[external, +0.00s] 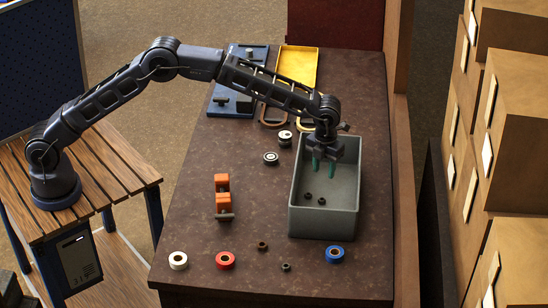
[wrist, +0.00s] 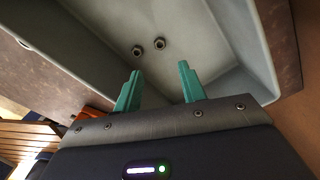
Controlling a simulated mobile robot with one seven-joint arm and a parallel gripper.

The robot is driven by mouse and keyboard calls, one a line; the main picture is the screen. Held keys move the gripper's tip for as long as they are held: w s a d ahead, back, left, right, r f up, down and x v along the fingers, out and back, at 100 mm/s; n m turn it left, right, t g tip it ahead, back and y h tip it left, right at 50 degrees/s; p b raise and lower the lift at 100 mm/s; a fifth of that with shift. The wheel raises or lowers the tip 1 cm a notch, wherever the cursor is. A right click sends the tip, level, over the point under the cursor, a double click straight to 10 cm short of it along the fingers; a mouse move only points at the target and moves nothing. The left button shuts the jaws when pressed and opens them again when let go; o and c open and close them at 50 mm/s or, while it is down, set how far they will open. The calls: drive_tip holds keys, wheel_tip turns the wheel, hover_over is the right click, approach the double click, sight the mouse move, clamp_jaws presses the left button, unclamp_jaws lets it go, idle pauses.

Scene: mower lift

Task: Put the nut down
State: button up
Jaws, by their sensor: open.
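A deep grey bin (external: 324,222) stands on the right part of the dark table. Two small dark nuts lie on its floor, one on the left (external: 307,196) and one on the right (external: 321,201). In the wrist view the same two nuts, left (wrist: 137,51) and right (wrist: 160,43), lie close together beyond my fingertips. My gripper (external: 323,173) hangs over the far part of the bin with its green fingers pointing down. In the wrist view my gripper (wrist: 160,70) has its fingers apart with nothing between them.
Two more nuts, a brown one (external: 262,245) and a grey one (external: 286,267), lie on the table (external: 200,275) in front. White (external: 178,260), red (external: 225,260) and blue (external: 335,254) rings lie nearby. Orange clamp-like blocks (external: 222,196) stand left of the bin. Its walls surround my fingers.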

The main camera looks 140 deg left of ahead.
drive_tip(key=shift+r, duration=0.35)
drive_tip(key=w+d+r+n, duration=0.3)
drive_tip(key=d+r, duration=1.3)
drive_tip(key=d, duration=0.5)
drive_tip(key=s+d+r+n+t+y, duration=0.1)
drive_tip(key=s+d+r+n, duration=0.3)
drive_tip(key=d, duration=0.7)
drive_tip(key=s+d+r+t, duration=0.1)
drive_tip(key=s+d+r, duration=0.2)
drive_tip(key=d+r, duration=0.6)
drive_tip(key=s+d+n+t, duration=0.1)
drive_tip(key=s+d+n, duration=0.3)
drive_tip(key=s+d, duration=1.25)
drive_tip(key=s+d+f+n, duration=0.2)
drive_tip(key=s+d, duration=0.3)
drive_tip(key=s, duration=0.3)
drive_tip(key=s+d+f+n+t+h, duration=0.1)
drive_tip(key=s+d+f+n, duration=0.1)
drive_tip(key=s+d+f, duration=0.3)
drive_tip(key=s+d, duration=0.1)
drive_tip(key=s, duration=0.2)
drive_tip(key=shift+s+d+t, duration=0.25)
drive_tip(key=shift+s+t, duration=0.05)
